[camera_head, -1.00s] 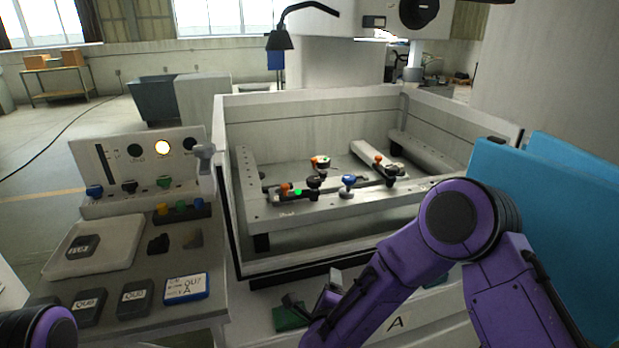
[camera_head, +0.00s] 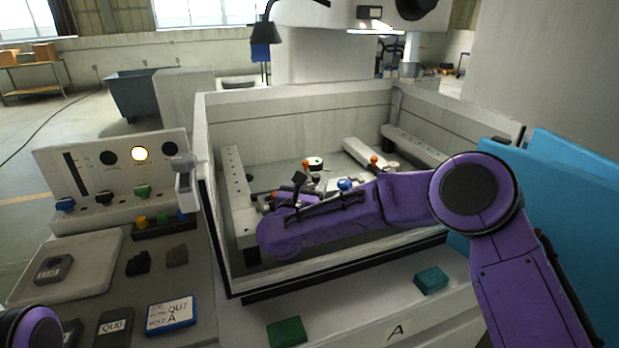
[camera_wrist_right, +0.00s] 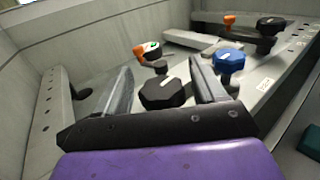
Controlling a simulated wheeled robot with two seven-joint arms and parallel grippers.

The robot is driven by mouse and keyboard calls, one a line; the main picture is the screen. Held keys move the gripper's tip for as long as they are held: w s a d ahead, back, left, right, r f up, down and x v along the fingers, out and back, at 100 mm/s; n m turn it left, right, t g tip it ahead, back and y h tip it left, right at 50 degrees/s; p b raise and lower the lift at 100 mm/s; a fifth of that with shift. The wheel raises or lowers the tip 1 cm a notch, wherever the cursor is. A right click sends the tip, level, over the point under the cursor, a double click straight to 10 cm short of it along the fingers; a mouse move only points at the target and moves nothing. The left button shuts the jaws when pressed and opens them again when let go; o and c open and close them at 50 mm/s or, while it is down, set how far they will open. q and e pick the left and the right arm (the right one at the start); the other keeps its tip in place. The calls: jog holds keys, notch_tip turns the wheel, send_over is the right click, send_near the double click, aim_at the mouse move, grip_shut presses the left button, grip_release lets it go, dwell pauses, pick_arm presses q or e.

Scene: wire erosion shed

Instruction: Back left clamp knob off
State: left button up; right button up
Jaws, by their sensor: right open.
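The back left clamp knob (camera_head: 313,163), dark with a white and green top and an orange part beside it, stands in the tank. It also shows in the right wrist view (camera_wrist_right: 152,47), beyond my fingertips. My right gripper (camera_head: 325,190) is open over the tank's front side and partly hides the nearer clamps. In the wrist view, a black knob (camera_wrist_right: 163,94) shows between the open fingers (camera_wrist_right: 162,82); I cannot tell whether they touch it. A blue knob (camera_wrist_right: 228,60) is right of the right finger. Only a purple link of my left arm shows.
The tank's front wall (camera_head: 350,258) lies below my right forearm. Another orange-handled clamp (camera_head: 374,160) stands right of the back left one. Left are a control panel (camera_head: 110,180), a pale tray (camera_head: 85,258) and labelled blocks. A blue panel (camera_head: 570,200) stands right.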

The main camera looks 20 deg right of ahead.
jog(key=shift+w+d, duration=0.25)
jog(key=shift+w, duration=0.05)
jog(key=shift+s, duration=0.1)
jog(key=c, duration=1)
